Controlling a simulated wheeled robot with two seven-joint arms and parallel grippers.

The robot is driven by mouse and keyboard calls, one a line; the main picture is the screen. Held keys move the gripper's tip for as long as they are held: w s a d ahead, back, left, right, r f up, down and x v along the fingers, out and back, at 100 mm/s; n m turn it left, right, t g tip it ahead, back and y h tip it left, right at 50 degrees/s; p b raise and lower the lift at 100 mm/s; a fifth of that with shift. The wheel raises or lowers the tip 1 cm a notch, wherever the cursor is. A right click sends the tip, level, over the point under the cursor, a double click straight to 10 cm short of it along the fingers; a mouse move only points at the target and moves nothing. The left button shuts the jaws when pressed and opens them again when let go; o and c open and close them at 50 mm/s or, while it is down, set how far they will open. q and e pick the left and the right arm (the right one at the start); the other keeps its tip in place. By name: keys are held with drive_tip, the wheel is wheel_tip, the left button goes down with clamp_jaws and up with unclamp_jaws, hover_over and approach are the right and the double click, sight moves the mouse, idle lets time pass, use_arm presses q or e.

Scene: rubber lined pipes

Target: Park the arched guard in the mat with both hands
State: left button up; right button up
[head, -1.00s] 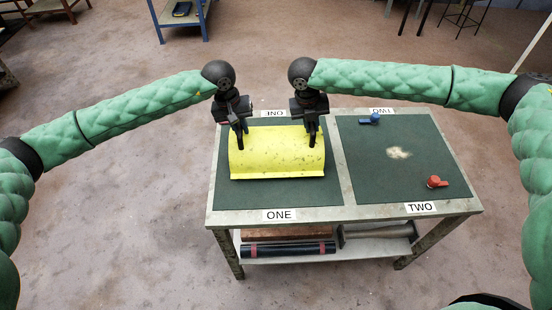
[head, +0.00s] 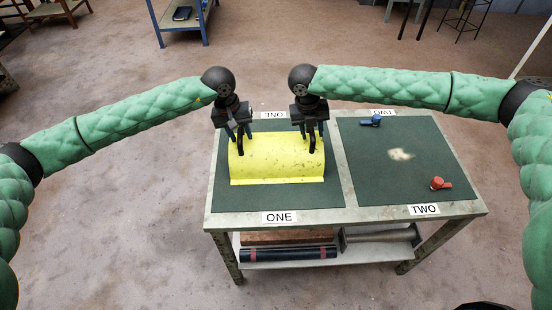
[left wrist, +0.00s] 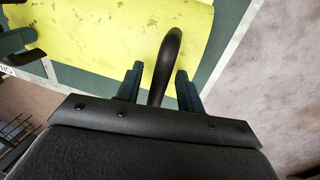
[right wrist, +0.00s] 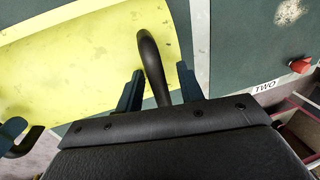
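The yellow arched guard (head: 277,165) lies on the green mat marked ONE (head: 277,197), inside the mat's edges. It has a black bent handle near each end. My left gripper (head: 238,137) is open above the left end, with the left handle (left wrist: 166,62) standing between its parted fingers. My right gripper (head: 310,133) is open above the right end, with the right handle (right wrist: 152,62) between its parted fingers. Neither gripper's fingers appear to press on a handle. The guard's far side is partly hidden behind the grippers.
The mat marked TWO (head: 400,180) is to the right, with a pale worn patch, a blue item (head: 371,120) and a red item (head: 440,184). The lower shelf (head: 330,258) holds a dark roll (head: 288,254) and other pieces. A blue-legged table stands behind.

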drive_tip(key=shift+r, duration=0.1)
use_arm(q)
wheel_tip(320, 180, up, 12)
drive_tip(key=a, duration=0.2)
drive_tip(key=shift+a+f, duration=0.15)
use_arm(e)
wheel_tip(320, 180, up, 12)
drive_tip(key=a, duration=0.2)
drive_tip(key=shift+a+f, duration=0.2)
drive_tip(key=shift+f, duration=0.05)
idle(0.5)
